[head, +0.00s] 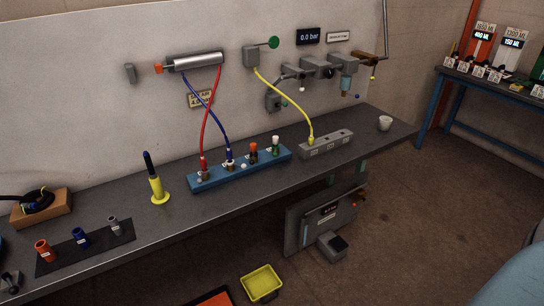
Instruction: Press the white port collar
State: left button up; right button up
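A blue manifold block (240,170) lies on the grey bench with a row of ports. A red hose (209,115) ends at its left port and a blue hose (207,110) at the port beside it. Small pale spots show around the ports; I cannot tell for sure which one is the white port collar. Neither of my grippers is in view.
A yellow-and-black upright tool (155,182) stands left of the manifold. A grey block (326,145) with a yellow hose (290,95) and a white cup (385,123) are to the right. Orange, blue and grey fittings stand on a dark mat (112,240). A yellow bin (261,281) is below.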

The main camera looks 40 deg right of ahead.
aim_at(244, 165)
jog(key=z, duration=2.55)
jog(key=j, duration=0.5)
jog(key=k+j, duration=0.15)
jog(key=j, duration=0.9)
jog(key=k+j, duration=0.15)
jog(key=j, duration=0.4)
